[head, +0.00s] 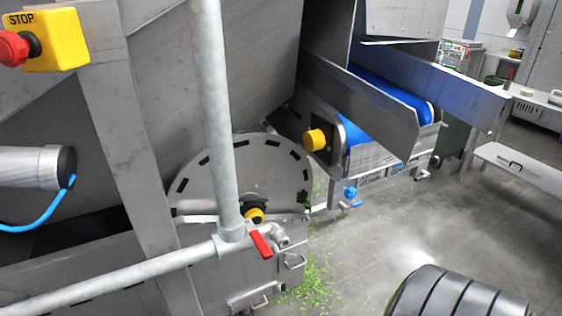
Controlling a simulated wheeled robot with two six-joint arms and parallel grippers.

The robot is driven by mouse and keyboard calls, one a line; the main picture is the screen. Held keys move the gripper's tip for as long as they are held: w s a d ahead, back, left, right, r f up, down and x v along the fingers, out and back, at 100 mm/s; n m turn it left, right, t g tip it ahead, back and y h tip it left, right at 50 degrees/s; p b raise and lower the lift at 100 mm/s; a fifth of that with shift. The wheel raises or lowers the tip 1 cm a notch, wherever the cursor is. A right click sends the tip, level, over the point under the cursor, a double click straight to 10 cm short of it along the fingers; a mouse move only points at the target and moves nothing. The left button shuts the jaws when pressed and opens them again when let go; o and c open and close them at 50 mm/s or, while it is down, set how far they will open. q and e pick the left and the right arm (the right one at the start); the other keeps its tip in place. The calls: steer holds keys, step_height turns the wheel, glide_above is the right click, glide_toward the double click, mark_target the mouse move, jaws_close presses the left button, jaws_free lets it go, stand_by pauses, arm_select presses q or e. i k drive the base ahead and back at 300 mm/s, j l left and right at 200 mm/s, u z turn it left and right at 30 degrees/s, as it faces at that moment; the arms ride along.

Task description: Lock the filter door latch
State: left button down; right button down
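A grey metal machine fills the left half of the head view. Its round-topped plate (275,165) has a row of dark slots along the rim. A yellow and black knob (254,215) sits low on this plate, partly behind a vertical pipe. Neither of my grippers is in view.
A galvanized pipe (215,110) with a red valve lever (261,245) stands before the machine. Green scraps (312,285) litter the floor. A blue conveyor (390,95) juts out right. A black ribbed cylinder (455,295) is bottom right. A yellow stop box (60,38) is upper left.

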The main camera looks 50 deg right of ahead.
mark_target(282, 289)
steer(key=z, duration=1.5)
steer(key=i+l, duration=0.2)
steer(key=i+l+u, duration=0.15)
steer(key=l, duration=0.3)
steer(key=i+l, duration=0.2)
steer(key=i+l+u, duration=0.1)
steer(key=l, duration=0.35)
steer(key=i+l, duration=0.25)
steer(key=l+u, duration=0.05)
steer(key=l, duration=0.05)
